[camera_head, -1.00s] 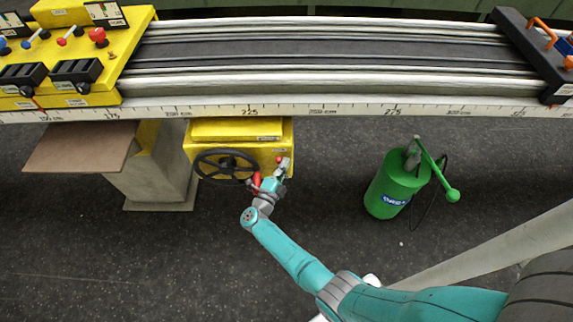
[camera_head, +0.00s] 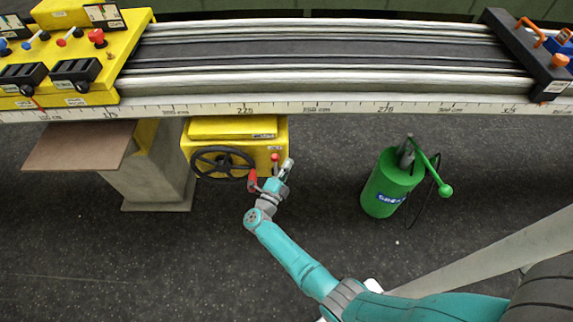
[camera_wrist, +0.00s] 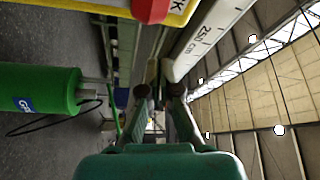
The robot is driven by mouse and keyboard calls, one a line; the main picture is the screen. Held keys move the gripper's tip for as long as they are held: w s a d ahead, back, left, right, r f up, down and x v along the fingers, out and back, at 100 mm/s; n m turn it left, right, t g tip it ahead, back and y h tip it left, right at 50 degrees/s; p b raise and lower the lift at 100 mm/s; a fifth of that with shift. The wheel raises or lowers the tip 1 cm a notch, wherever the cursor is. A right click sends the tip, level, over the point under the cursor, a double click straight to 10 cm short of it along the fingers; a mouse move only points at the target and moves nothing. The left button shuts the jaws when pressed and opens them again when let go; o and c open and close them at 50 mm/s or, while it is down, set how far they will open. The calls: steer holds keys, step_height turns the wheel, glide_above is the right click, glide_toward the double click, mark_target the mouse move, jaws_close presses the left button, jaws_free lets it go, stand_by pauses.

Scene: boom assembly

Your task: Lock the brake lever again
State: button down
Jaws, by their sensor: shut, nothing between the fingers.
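A yellow box (camera_head: 235,132) with a black handwheel (camera_head: 222,162) hangs below the rail. Near its lower right corner I see a small red knob (camera_head: 275,157) and a larger red handle (camera_head: 253,181); I cannot tell for certain which is the brake lever. My gripper (camera_head: 288,164) is shut and empty, just right of the small knob. In the wrist view a red piece (camera_wrist: 151,11) shows at the top edge, in front of a yellow face with a partly cut-off label. The fingers (camera_wrist: 160,91) there hold nothing and sit apart from the red piece.
The scaled rail (camera_head: 330,108) runs above the box. A green canister (camera_head: 391,185) with a lever stands to the right; it shows at left in the wrist view (camera_wrist: 45,92). A concrete pillar (camera_head: 150,185) and brown board (camera_head: 78,147) are left.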

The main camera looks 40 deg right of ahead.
steer(key=v, duration=0.8)
steer(key=shift+s+d+f, duration=0.15)
steer(key=shift+s, duration=0.05)
steer(key=s+a+r+n+t+y, duration=0.1)
steer(key=s+r+n+y, duration=0.4)
steer(key=s, duration=0.8)
steer(key=s+a+r+n+t+y, duration=0.2)
steer(key=s+a+r+n+y, duration=0.2)
steer(key=s+r+n, duration=0.6)
steer(key=s+a+r+n+t+y, duration=0.2)
steer(key=s+r+n+y, duration=0.5)
steer(key=s+n, duration=0.5)
steer(key=s+a+y, duration=0.1)
steer(key=s, duration=0.3)
steer(key=shift+s+r, duration=0.3)
steer(key=shift+s, duration=0.05)
steer(key=shift+a, duration=0.1)
